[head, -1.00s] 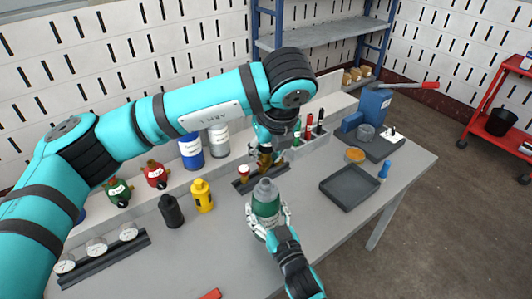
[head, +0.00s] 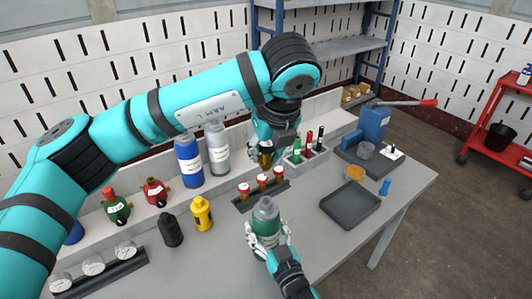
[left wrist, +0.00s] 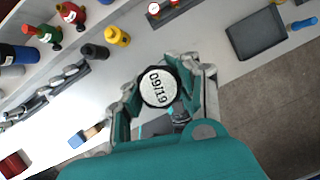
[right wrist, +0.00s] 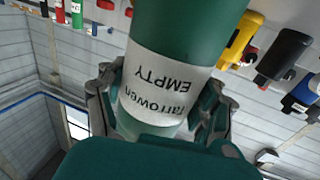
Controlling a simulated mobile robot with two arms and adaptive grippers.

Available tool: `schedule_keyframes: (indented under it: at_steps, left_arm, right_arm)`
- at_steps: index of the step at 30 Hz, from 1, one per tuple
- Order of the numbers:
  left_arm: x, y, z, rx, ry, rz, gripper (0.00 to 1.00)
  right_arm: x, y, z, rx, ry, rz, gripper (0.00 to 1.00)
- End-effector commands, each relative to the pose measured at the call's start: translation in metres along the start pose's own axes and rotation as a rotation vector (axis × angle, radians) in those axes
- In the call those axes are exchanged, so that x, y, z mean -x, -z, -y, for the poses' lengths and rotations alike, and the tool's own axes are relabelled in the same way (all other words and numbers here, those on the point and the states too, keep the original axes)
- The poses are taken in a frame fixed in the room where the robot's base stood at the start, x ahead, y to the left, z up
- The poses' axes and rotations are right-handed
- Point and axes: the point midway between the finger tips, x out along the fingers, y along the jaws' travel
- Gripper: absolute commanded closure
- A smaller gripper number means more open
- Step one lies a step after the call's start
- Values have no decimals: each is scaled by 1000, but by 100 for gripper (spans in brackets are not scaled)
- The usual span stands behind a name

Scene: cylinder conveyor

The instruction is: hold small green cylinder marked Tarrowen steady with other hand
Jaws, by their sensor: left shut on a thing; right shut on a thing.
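The green cylinder (head: 265,211) has a grey top and stands roughly upright over the bench front. In the right wrist view its white label (right wrist: 157,88) reads Tarrowen and EMPTY, upside down. My right gripper (head: 268,240) is shut around its lower part, with a finger on each side. Whether its base touches the bench is hidden. My left gripper (head: 264,160) is higher and farther back, shut on a small amber container (head: 265,159). In the left wrist view a round white top marked 09/19 (left wrist: 158,88) sits between its fingers. The two grippers are apart.
Yellow (head: 202,214) and black bottles (head: 170,230) stand to the left. An empty dark tray (head: 350,204) lies to the right. A pen holder (head: 305,155) stands behind. Bare bench lies around the green cylinder.

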Motion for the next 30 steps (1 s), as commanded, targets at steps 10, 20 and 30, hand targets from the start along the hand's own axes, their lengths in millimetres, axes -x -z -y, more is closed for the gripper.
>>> schedule_keyframes:
  at_steps: [10, 20, 30]
  left_arm:
    - [0, 0, 0, 1, 0, 1, 100]
    - [0, 0, 0, 1, 0, 1, 100]
    - [0, 0, 0, 1, 0, 1, 100]
  right_arm:
    - [0, 0, 0, 0, 0, 0, 4]
    - [11, -2, 0, -1, 0, 3, 4]
    - [80, -2, 0, -1, 0, 4, 4]
